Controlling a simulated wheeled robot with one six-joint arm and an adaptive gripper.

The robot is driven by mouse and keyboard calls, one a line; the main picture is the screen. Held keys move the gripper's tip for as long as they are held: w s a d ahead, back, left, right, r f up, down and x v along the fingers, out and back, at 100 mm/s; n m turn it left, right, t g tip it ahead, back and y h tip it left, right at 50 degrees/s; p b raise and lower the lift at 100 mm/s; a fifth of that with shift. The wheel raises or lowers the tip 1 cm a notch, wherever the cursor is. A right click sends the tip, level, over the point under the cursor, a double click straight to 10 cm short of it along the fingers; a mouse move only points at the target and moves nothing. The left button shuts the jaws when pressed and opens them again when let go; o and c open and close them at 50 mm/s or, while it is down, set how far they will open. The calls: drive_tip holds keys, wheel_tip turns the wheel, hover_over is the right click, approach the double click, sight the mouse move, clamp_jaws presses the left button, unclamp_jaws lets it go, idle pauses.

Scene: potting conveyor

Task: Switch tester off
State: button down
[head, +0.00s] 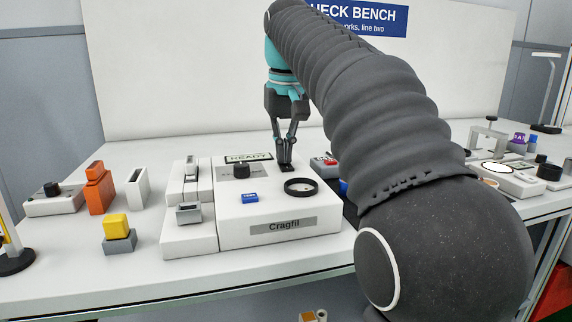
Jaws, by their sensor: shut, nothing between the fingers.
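The tester, a white box (255,208) labelled "Cragfil", stands on the bench in the head view. Its top carries a display (249,157) reading "READY", a black knob (241,170), a blue button (250,197) and a black ring (301,187). My gripper (286,163) points down over the back right of the top, shut and empty. Its fingertips are at a small dark part (285,168), perhaps a switch. I cannot tell whether they touch it, and the fingertips partly hide it.
A yellow block on a grey base (117,227), an orange block (99,191) and a white box with a black knob (54,199) stand at left. A grey-and-red item (325,165) sits right of the tester. My arm hides the bench at centre right.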

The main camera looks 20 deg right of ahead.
wheel_tip(320, 180, up, 3)
drive_tip(key=p, duration=0.3)
drive_tip(key=shift+f, duration=0.15)
drive_tip(key=shift+r, duration=2.1)
